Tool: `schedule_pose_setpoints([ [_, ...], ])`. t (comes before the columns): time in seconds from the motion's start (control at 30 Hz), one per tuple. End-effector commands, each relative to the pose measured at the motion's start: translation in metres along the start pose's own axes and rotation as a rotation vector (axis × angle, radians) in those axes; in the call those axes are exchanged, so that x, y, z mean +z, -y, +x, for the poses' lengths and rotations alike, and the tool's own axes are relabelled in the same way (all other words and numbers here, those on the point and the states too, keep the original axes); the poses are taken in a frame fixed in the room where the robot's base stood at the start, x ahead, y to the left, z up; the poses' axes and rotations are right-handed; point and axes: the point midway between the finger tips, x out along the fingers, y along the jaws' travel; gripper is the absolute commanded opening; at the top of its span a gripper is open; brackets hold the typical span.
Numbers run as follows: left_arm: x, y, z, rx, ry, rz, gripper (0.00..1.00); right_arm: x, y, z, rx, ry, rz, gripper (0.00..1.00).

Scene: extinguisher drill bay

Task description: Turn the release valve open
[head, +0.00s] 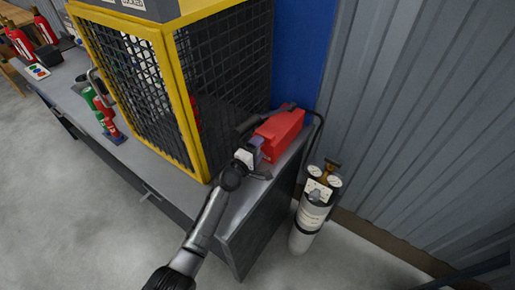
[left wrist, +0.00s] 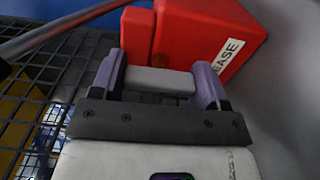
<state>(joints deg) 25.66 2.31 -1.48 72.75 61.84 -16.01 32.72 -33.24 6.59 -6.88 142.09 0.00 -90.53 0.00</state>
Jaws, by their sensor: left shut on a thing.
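The release valve's red housing (head: 281,133) stands at the right end of the bench, beside the cage. It also fills the top of the left wrist view (left wrist: 205,35), with a white label ending in "EASE". My left gripper (head: 257,153) is against the near side of the housing. In the left wrist view, its purple fingers (left wrist: 161,74) are shut on a light grey bar (left wrist: 160,83), which lies across in front of the red housing. How the bar joins the housing is hidden. My right gripper is not in view.
A yellow-framed mesh cage (head: 180,90) stands close left of my left gripper. A dark rod (head: 258,118) shows beside the housing. A gas cylinder with gauges (head: 311,215) stands on the floor right of the bench (head: 222,212). A corrugated wall (head: 420,120) rises behind.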

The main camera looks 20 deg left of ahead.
Motion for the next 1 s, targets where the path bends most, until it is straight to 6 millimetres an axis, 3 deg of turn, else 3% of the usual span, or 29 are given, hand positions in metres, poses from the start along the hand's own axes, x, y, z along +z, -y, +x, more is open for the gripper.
schedule_pose_setpoints([
  [0.23,0.000,0.000,0.000,0.001,0.000,-0.005,0.44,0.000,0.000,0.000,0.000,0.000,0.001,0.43],
  [0.27,0.000,0.000,0.000,0.001,0.000,-0.005,0.69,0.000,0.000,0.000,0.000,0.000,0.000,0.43],
  [0.53,0.000,0.000,0.000,0.001,0.000,-0.003,0.94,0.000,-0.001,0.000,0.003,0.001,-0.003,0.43],
  [0.83,0.000,0.000,-0.004,0.000,0.000,-0.001,0.94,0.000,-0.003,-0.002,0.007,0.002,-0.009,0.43],
  [1.0,0.000,-0.002,-0.025,-0.001,-0.001,-0.001,0.94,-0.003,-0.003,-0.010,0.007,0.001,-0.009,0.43],
])
